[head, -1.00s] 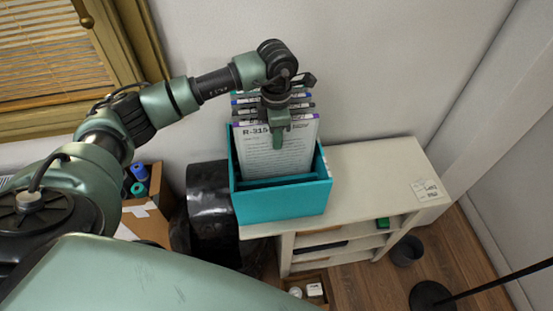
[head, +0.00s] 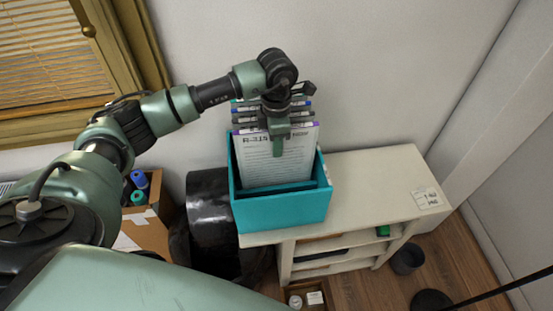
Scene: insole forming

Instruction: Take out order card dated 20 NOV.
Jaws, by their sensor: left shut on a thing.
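A teal open box (head: 283,213) stands on the left end of a white shelf unit and holds several upright order cards. The front white card (head: 262,168) faces me and leans back slightly; its printed heading is too small to read surely, and I cannot make out a date. More cards (head: 240,115) stand behind it, mostly hidden, with only coloured top edges showing. My left gripper (head: 278,147) reaches down over the top of the front cards, shut on a card, which still sits within the box. One finger lies against the front card's face. My right gripper is not in view.
The shelf top (head: 370,185) right of the box is clear, apart from a small white label (head: 426,198) at its edge. A black cylinder (head: 211,220) and a cardboard box with rolls (head: 138,185) stand left. The wall rises close behind.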

